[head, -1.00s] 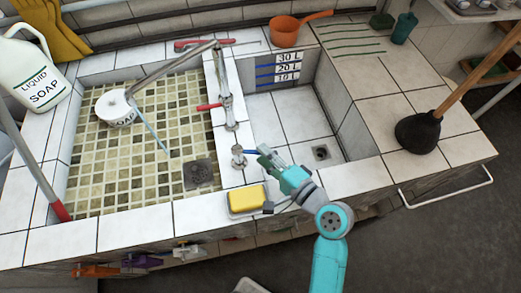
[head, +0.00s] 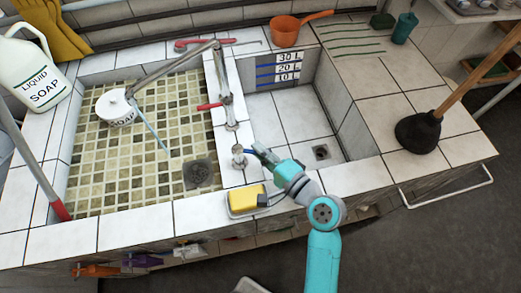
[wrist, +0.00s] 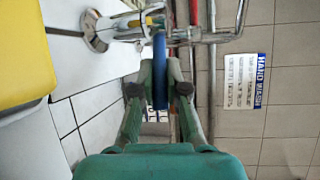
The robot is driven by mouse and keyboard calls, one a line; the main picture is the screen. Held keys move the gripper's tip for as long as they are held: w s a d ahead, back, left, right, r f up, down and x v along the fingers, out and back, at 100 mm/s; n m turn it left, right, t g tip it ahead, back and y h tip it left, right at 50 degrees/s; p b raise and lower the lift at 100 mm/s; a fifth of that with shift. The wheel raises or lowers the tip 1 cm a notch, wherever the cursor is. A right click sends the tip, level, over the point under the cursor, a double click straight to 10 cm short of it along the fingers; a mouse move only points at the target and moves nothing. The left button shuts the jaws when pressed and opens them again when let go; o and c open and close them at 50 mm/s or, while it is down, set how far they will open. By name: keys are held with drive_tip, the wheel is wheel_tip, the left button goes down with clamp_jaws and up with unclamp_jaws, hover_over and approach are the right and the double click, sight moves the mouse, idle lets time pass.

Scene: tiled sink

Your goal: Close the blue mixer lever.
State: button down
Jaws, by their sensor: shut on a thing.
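The blue mixer lever (head: 262,152) sticks out to the right from a short metal mixer body (head: 239,157) on the tiled divider between the two basins. In the wrist view the lever (wrist: 159,70) is a blue bar standing between my fingers. My gripper (head: 270,158) reaches in from the front right and is shut on the lever's outer end. Its green fingers (wrist: 159,82) press on the lever from both sides in the wrist view. The fingers hide part of the lever in the head view.
A yellow sponge (head: 246,199) on a tray lies close to my gripper on the front rim. A red lever (head: 209,106) and a tall metal pipe (head: 223,82) stand farther back on the divider. The right basin (head: 290,112) is empty around its drain (head: 321,153).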

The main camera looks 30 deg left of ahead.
drive_tip(key=shift+w+a+n+g+y, duration=0.1)
drive_tip(key=shift+w+a+n+g, duration=0.15)
drive_tip(key=shift+n+g, duration=0.45)
drive_tip(key=shift+w+a+n+g+y, duration=0.15)
drive_tip(key=shift+n+g, duration=0.3)
drive_tip(key=shift+g, duration=0.6)
drive_tip(key=shift+w+a+n+g+y, duration=0.15)
drive_tip(key=shift+w+n+g, duration=0.15)
drive_tip(key=shift+n+g, duration=0.4)
drive_tip(key=c, duration=1.2)
unclamp_jaws()
drive_tip(key=d, duration=0.4)
drive_tip(key=d+r, duration=0.1)
drive_tip(key=d, duration=0.6)
drive_tip(key=shift+w+d+r, duration=0.15)
drive_tip(key=shift+d+r, duration=0.15)
drive_tip(key=shift+d, duration=0.1)
